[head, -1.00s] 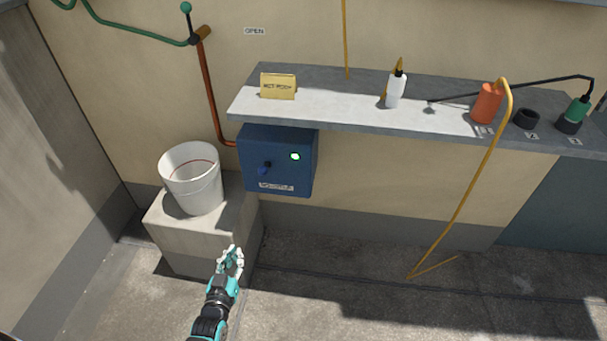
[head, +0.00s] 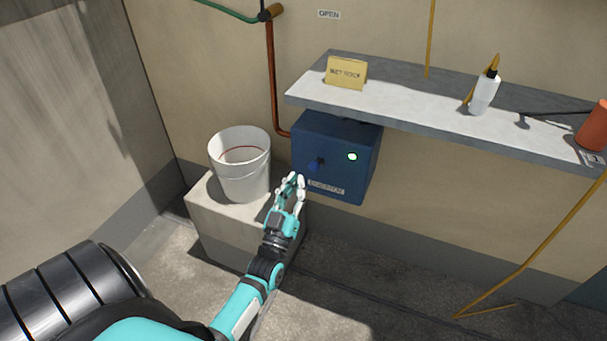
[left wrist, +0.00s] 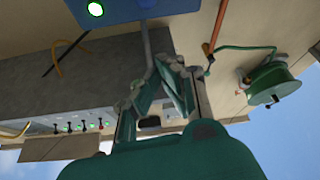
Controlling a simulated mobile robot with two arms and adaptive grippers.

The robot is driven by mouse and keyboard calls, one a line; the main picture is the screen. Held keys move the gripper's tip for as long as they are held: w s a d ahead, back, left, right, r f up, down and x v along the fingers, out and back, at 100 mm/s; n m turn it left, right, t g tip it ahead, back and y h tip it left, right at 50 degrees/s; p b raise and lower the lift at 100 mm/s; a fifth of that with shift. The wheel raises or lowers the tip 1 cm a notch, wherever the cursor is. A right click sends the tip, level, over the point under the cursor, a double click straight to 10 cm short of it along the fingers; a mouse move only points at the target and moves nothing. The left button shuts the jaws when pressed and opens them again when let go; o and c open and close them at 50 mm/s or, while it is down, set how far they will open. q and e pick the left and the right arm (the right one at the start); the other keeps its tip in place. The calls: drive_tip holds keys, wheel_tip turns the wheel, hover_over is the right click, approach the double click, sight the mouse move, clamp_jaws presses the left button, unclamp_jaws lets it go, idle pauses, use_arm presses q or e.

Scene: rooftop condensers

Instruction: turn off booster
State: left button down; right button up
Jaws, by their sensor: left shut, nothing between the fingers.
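The blue booster box (head: 337,157) is on the wall under the shelf in the head view. Its front carries a dark blue knob (head: 316,164), a lit green lamp (head: 352,156) and a label too blurred to read surely. In the left wrist view part of a blue box (left wrist: 135,10) with a lit green lamp (left wrist: 95,9) shows at the top edge. My left gripper (head: 291,181) is shut and empty, just below and left of the knob in the head view. It also shows in the left wrist view (left wrist: 158,70). My right gripper is not in view.
A white bucket (head: 241,170) stands on a concrete block (head: 215,222) left of the box. A grey shelf (head: 400,112) juts out above, holding a yellow sign (head: 346,73), a white bottle (head: 484,93) and an orange canister (head: 594,128). A copper pipe (head: 271,80) runs down beside the box.

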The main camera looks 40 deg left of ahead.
use_arm(q)
wheel_tip(320, 180, up, 4)
hover_over(310, 165)
drive_tip(key=s, duration=0.2)
drive_tip(key=shift+w+d+f+b, duration=0.1)
drive_tip(key=shift+d+f+b, duration=0.15)
drive_tip(key=shift+f, duration=0.45)
drive_tip(key=shift+w+d+f+b, duration=0.1)
drive_tip(key=shift+f+b, duration=0.15)
drive_tip(key=shift+f, duration=0.4)
drive_tip(key=shift+d+f+b, duration=0.2)
drive_tip(key=shift+f+b, duration=0.05)
drive_tip(key=shift+f, duration=0.45)
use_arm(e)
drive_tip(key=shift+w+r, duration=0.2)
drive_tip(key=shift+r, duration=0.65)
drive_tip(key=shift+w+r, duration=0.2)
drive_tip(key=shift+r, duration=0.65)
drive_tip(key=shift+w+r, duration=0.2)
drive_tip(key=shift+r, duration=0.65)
